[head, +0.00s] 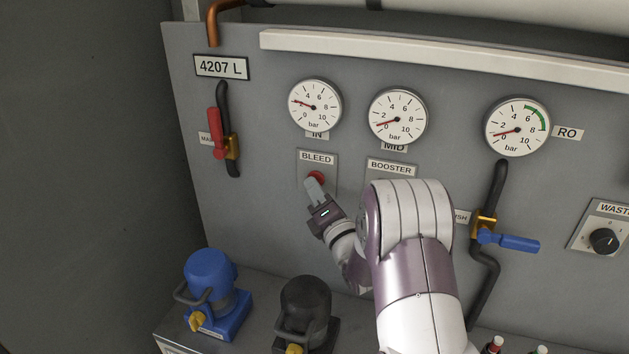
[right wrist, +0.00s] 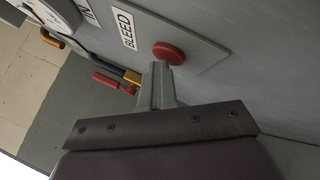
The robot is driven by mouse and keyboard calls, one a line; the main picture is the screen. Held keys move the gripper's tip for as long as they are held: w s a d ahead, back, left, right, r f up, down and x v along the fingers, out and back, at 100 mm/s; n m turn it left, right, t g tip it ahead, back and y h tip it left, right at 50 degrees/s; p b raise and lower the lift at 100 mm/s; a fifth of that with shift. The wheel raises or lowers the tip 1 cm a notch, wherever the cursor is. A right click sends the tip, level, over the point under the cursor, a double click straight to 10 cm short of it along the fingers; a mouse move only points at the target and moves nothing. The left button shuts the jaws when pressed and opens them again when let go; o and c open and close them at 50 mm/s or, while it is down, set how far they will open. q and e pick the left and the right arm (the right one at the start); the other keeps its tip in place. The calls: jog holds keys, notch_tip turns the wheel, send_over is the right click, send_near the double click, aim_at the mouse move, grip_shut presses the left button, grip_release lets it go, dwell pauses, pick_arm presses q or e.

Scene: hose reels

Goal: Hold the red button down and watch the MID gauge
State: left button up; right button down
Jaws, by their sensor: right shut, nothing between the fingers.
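The red button (head: 318,176) sits on the BLEED plate of the grey panel. It also shows in the right wrist view (right wrist: 170,51) as a round red cap. My right gripper (head: 313,184) is shut and empty, its fingertips at the button. In the right wrist view the fingertips (right wrist: 158,68) meet or nearly meet the cap's lower edge; I cannot tell whether it is pressed in. The MID gauge (head: 398,117) is to the upper right, its needle low on the left, a little below the 2 mark. My left gripper is not in view.
The IN gauge (head: 315,105) and RO gauge (head: 517,127) flank MID. A red-handled valve (head: 217,133) is at left, a blue-handled valve (head: 508,241) at right. My right arm covers most of the BOOSTER plate (head: 391,169). Blue (head: 213,285) and black (head: 305,305) pumps stand below.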

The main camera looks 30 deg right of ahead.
dwell(0.4)
jog(key=shift+s+a+b, duration=0.3)
jog(key=shift+s+a, duration=0.3)
jog(key=shift+a, duration=0.1)
jog(key=shift+s+a+b, duration=0.45)
jog(key=shift+s+a, duration=1.2)
jog(key=shift+a, duration=0.25)
jog(key=shift+f, duration=0.1)
